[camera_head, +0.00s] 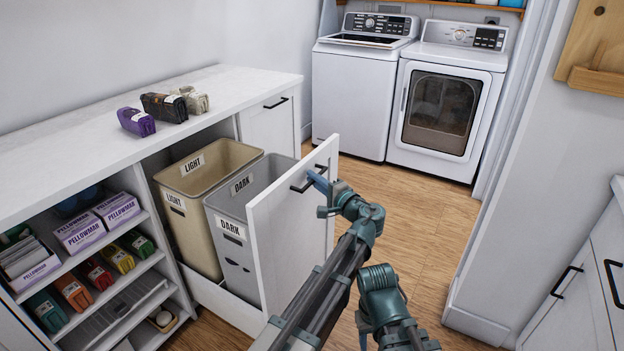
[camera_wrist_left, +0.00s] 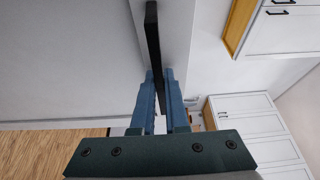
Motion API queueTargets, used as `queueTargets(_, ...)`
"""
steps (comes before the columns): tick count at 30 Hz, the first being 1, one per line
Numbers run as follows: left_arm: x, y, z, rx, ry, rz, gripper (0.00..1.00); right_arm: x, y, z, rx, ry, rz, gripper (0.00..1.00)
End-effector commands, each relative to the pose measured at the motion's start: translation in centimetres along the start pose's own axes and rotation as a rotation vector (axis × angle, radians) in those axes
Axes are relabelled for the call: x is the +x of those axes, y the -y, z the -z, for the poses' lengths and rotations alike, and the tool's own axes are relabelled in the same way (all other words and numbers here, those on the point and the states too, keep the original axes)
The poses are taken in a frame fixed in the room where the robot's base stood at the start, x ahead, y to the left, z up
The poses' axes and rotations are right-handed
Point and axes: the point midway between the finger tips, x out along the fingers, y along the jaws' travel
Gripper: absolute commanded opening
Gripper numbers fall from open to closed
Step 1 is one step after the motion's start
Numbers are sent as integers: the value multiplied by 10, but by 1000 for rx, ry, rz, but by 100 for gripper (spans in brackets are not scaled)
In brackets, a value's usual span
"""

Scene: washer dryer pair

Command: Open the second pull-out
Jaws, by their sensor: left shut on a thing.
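A white pull-out (camera_head: 292,215) stands out from the cabinet, its front panel well clear of the cabinet face. It carries a beige bin (camera_head: 195,210) marked LIGHT and a grey bin (camera_head: 235,225) marked DARK. My left gripper (camera_head: 317,181) is at the black handle (camera_head: 302,184) on its front. In the left wrist view the gripper's blue fingers (camera_wrist_left: 158,78) are shut on the black handle bar (camera_wrist_left: 152,35), one on each side. Another white front with a black handle (camera_head: 276,103) is closed, farther along the cabinet. My right gripper is not in view.
Open shelves (camera_head: 95,260) with boxes and packs are at the left. Several folded packs (camera_head: 163,107) lie on the countertop (camera_head: 90,125). A washer (camera_head: 352,95) and dryer (camera_head: 440,110) stand at the back. The wooden floor (camera_head: 430,215) beyond the pull-out is clear.

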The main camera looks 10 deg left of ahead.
Motion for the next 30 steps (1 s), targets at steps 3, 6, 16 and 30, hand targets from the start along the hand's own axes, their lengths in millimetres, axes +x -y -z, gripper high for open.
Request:
queueTargets(3, 0, -1, -1, -1, 3, -2, 0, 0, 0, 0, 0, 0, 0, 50)
queueTargets(6, 0, -1, -1, -1, 3, -2, 0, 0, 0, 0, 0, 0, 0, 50)
queueTargets(16, 0, 0, 0, 0, 1, -1, 42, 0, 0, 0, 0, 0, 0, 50)
queueTargets(30, -2, 0, -5, 0, 1, 0, 42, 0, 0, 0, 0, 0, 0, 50)
